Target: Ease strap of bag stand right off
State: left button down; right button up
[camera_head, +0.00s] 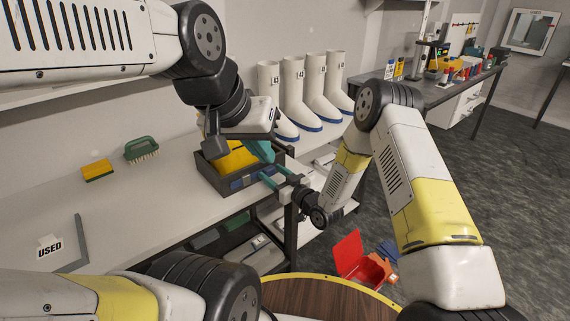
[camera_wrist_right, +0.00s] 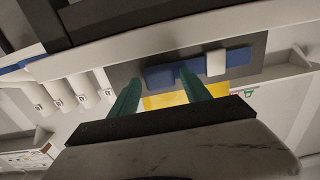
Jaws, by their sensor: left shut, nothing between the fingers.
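A dark open box (camera_head: 209,176) with yellow material (camera_head: 236,158) inside stands near the bench's right end. I cannot make out a bag stand or its strap for certain. My left gripper (camera_head: 262,152) is shut and empty, with its teal fingers over the box's right part. My right gripper (camera_head: 277,176) is at the box's front right corner, its teal fingers pointing toward the box. In the right wrist view its fingers (camera_wrist_right: 160,80) stand apart with nothing held. Beyond them show blue blocks (camera_wrist_right: 238,57) and a small white block (camera_wrist_right: 215,62) on a dark face.
White boots (camera_head: 292,90) with blue soles stand behind the box. A green brush (camera_head: 141,148), a yellow sponge (camera_head: 97,170) and a USED sign (camera_head: 49,247) are at the left. A red bin (camera_head: 350,252) is on the floor. The bench's middle is clear.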

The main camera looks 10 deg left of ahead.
dwell(0.3)
jog(key=v, duration=0.7)
jog(key=shift+s+d, duration=0.25)
jog(key=shift+d, duration=0.1)
